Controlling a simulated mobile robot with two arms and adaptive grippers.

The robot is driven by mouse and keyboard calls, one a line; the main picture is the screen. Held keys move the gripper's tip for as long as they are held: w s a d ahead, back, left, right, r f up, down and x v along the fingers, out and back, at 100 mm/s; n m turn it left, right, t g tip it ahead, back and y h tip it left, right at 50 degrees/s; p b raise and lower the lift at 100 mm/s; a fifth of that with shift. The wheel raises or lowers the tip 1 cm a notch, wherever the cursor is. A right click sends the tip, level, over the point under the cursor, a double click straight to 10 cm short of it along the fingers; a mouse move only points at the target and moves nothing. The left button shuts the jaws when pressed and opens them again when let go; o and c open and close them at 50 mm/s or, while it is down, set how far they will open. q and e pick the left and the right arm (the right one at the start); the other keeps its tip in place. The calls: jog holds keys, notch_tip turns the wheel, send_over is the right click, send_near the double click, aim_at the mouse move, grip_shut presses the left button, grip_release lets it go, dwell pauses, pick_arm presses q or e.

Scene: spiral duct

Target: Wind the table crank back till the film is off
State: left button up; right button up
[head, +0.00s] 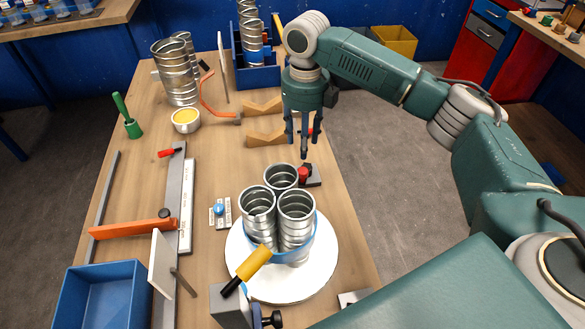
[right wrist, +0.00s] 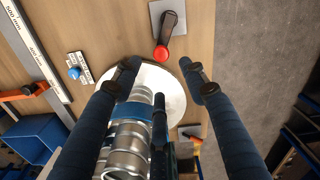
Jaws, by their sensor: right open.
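Three shiny spiral duct pieces (head: 296,212) stand upright on the white round turntable (head: 325,265) in the head view. A band of blue film (head: 262,254) goes around their lower part. The table crank, with a red knob (head: 303,174) and a black arm, sits on a grey plate behind the turntable. In the right wrist view, its red knob (right wrist: 161,54) and black arm (right wrist: 167,29) show beyond the fingertips. My right gripper (head: 303,145) points down above and behind the crank, its fingers spread and empty. My left gripper is not in view.
A yellow-handled tool (head: 253,262) rests on a grey stand at the turntable's front edge. Orange wooden cradles (head: 265,137) lie behind the crank. A long ruler (head: 188,205), blue bin (head: 100,296) and yellow-filled bowl (head: 186,119) are to the left.

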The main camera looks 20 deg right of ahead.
notch_tip(320, 180, down, 10)
jog(key=shift+d+f+p, duration=0.1)
jog(key=shift+p, duration=0.3)
grip_shut()
